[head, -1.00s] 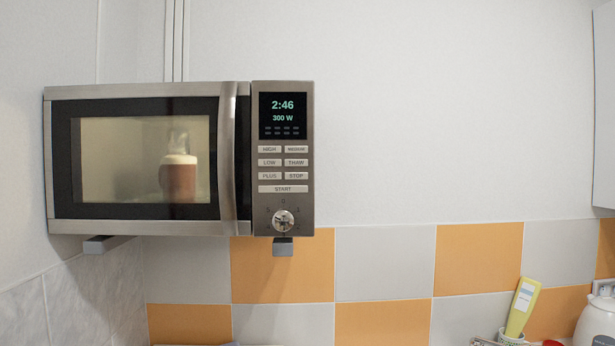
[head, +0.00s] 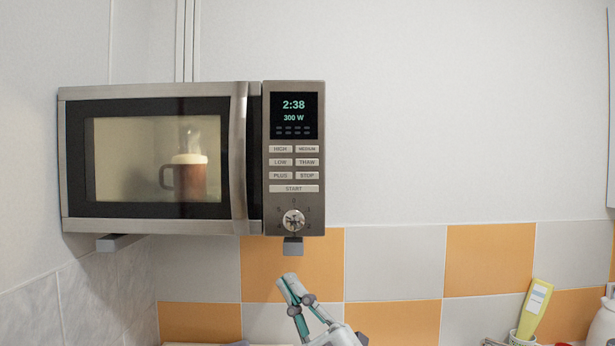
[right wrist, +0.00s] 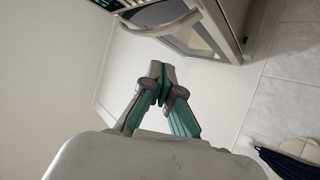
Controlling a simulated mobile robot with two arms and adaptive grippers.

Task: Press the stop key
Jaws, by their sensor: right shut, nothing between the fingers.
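The microwave (head: 150,226) hangs on the wall with its door shut. Its display (head: 294,114) reads 2:38 and 300 W. The stop key (head: 307,175) is at the right of the lowest row of paired keys, just above the wide start key (head: 294,188). My left gripper is not in view.
The dial (head: 293,222) sits under the keys, with a grey bracket (head: 293,248) below it. A yellow-green bottle (head: 534,308) stands at the lower right beside a white kettle (head: 602,326). The wall in front of the panel is clear.

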